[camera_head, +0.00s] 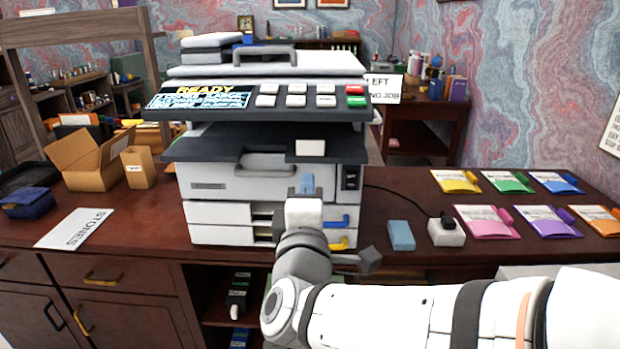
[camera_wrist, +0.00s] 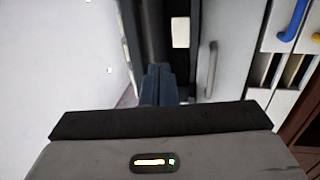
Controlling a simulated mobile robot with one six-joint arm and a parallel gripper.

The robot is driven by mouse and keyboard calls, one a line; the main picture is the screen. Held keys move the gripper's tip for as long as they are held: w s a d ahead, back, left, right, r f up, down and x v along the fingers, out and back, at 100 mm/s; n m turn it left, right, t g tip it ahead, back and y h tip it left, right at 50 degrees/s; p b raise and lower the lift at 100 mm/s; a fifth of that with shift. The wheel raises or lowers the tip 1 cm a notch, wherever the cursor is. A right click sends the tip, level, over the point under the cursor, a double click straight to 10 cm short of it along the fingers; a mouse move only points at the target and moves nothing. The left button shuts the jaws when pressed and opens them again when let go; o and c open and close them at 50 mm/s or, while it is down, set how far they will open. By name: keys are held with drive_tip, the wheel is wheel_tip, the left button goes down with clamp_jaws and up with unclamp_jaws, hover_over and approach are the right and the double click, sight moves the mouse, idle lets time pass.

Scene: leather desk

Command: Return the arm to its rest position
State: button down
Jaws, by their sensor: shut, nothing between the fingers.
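My arm reaches in from the lower right in the head view. My gripper (camera_head: 307,184) is in front of the copier (camera_head: 235,174), below the white tab on its dark middle band. In the wrist view my gripper's dark blue fingers (camera_wrist: 158,72) are together, with nothing between them. They point toward the copier's dark band, with the grey handle (camera_wrist: 211,68) to their right. I cannot tell whether the fingertips touch the copier. The arm hides part of the copier's lower right front.
The dark wooden desk (camera_head: 130,205) carries the copier. A blue block (camera_head: 401,235), a white box with a black plug (camera_head: 446,232) and several coloured packets stand to the right.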

idle(0.3)
drive_tip(key=d+f+m+g+y+p, duration=0.3)
drive_tip(key=d+f+m+g+p, duration=0.25)
drive_tip(key=m+g+p, duration=0.35)
drive_tip(key=s+d+f+m+g+h+p, duration=0.2)
drive_tip(key=s+d+m+g, duration=0.6)
drive_tip(key=s+d, duration=0.4)
drive_tip(key=shift+s+d+f+m+g+h+p, duration=0.35)
drive_tip(key=shift+d+m+h, duration=0.25)
drive_tip(key=shift+h, duration=0.3)
